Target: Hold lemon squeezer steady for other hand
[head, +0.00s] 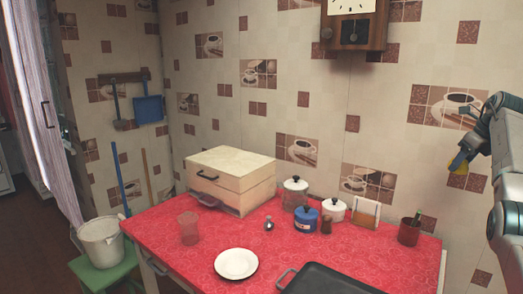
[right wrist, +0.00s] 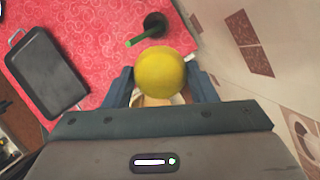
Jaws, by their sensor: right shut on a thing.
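My right gripper (head: 464,156) is at the right of the head view, raised in the air beside the tiled wall. In the right wrist view its blue fingers (right wrist: 160,90) are shut on a round yellow thing, which I take for the lemon squeezer (right wrist: 160,72). A pale part shows just below the yellow round, between the fingers; its shape is mostly hidden. In the head view only a small yellow patch of it (head: 457,164) shows. My left gripper is in neither view.
Below is a red patterned counter (head: 190,262) with a black tray (head: 325,281), a white plate (head: 236,263) and a dark cup (head: 409,232) holding something green. Jars (head: 294,192) and a wooden box (head: 232,178) stand at the back. The wall is close on the right.

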